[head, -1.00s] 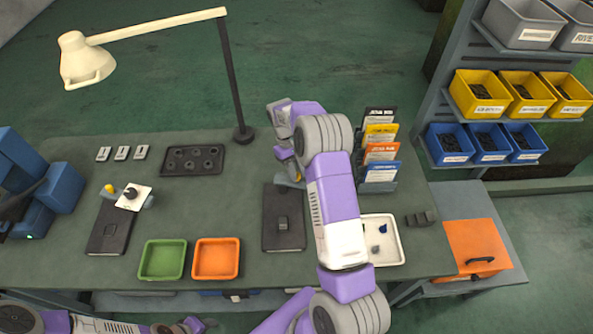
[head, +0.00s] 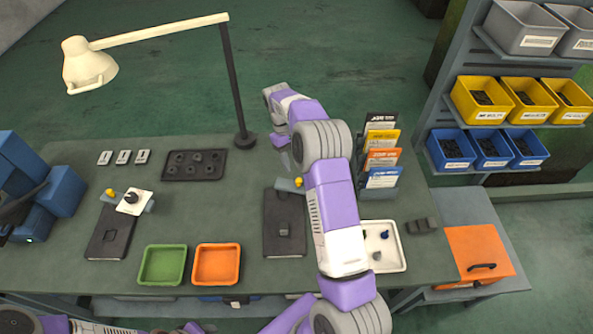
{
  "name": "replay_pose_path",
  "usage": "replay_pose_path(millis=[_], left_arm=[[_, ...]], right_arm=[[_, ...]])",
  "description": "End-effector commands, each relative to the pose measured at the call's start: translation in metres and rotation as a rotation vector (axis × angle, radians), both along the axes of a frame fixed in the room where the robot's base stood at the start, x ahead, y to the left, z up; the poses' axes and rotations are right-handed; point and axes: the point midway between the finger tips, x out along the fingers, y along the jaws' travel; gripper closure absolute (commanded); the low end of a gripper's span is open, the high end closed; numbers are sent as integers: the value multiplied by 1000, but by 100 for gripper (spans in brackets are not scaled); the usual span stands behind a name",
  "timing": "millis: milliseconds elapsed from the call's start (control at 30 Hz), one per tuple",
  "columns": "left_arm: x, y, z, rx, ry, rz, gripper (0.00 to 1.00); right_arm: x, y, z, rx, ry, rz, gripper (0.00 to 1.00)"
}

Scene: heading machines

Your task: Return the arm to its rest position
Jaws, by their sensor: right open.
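My right arm (head: 335,215) reaches up over the bench, right of centre. Its gripper (head: 287,162) is open, pointing down behind the right-hand dark fixture (head: 283,240); its fingertips show only in part and I see nothing between them. It looks apart from the fixture's yellow knob (head: 298,182). My left arm (head: 95,327) lies low along the bottom edge. Its gripper end (head: 192,327) is cut off by the frame, so its jaws cannot be read.
A card rack (head: 380,180) stands close right of my right arm. A white tray (head: 397,262) lies partly behind the arm. Green (head: 149,279) and orange (head: 199,280) trays sit at the front edge. A lamp post (head: 235,90) rises left of the gripper. Shelved bins (head: 490,150) stand right.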

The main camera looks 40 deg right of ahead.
Motion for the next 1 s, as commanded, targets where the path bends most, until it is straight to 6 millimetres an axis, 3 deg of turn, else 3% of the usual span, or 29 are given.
replay_pose_path(millis=[200, 767, 867, 967, 1000], left_arm=[[0, 0, 0, 0, 0, 0, 57], [0, 0, 0, 0, 0, 0, 57], [0, 0, -5, 0, 0, 0, 57], [0, 0, -16, 0, 0, 0, 57], [0, 0, -23, 0, 0, 0, 57]], right_arm=[[6, 0, 14, 1, 0, 2, 52], [6, 1, 13, 2, -1, 1, 52], [12, 12, 4, 17, -29, 4, 52], [24, 43, -19, 59, -101, 4, 52], [32, 63, -31, 87, -143, 1, 52]])
